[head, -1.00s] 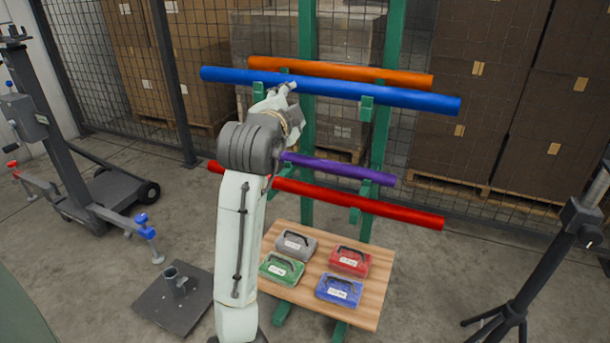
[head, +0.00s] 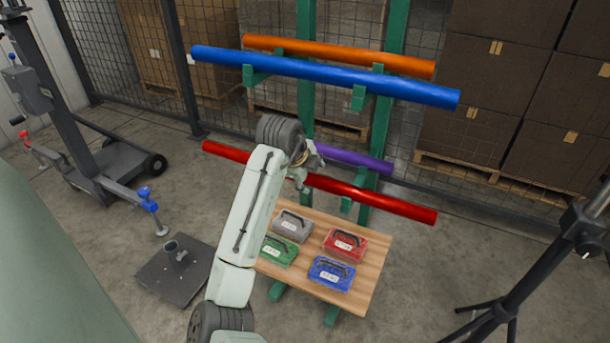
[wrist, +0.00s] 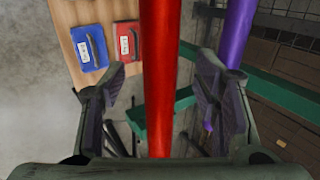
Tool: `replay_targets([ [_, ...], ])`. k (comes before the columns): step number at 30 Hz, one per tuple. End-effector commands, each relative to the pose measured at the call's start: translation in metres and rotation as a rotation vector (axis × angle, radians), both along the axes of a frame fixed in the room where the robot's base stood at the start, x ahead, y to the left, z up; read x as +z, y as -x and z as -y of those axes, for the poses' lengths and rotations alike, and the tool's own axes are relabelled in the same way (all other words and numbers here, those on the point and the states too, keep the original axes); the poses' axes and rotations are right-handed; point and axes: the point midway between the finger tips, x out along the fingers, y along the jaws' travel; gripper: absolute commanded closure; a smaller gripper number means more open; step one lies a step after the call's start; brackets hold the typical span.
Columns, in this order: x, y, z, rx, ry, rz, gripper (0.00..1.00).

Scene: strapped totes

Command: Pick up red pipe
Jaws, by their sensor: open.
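The red pipe (head: 375,198) lies level across the lower front arms of the green rack in the head view. My gripper (head: 302,182) is at the pipe's middle, and my arm hides part of the pipe. In the wrist view, the red pipe (wrist: 160,70) runs upright through the picture, between the two open fingers of my gripper (wrist: 158,88). Clear gaps show between the pipe and both fingers. I cannot tell how deep the pipe sits between them.
A purple pipe (head: 350,158) lies behind the red one, close to one finger in the wrist view (wrist: 238,35). Blue (head: 330,78) and orange (head: 340,56) pipes lie above. Several cases stand on a wooden table (head: 365,285) below. A black tripod (head: 540,260) stands at right.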

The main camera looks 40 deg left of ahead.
Motion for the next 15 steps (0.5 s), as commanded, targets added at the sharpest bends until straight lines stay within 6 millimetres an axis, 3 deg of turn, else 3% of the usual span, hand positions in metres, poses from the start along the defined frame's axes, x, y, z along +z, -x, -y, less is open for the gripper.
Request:
replay_targets([
  [6,-0.023,-0.014,-0.004,0.0,0.002,-0.001,0.44],
  [15,-0.026,-0.016,-0.005,0.0,0.0,0.001,0.45],
])
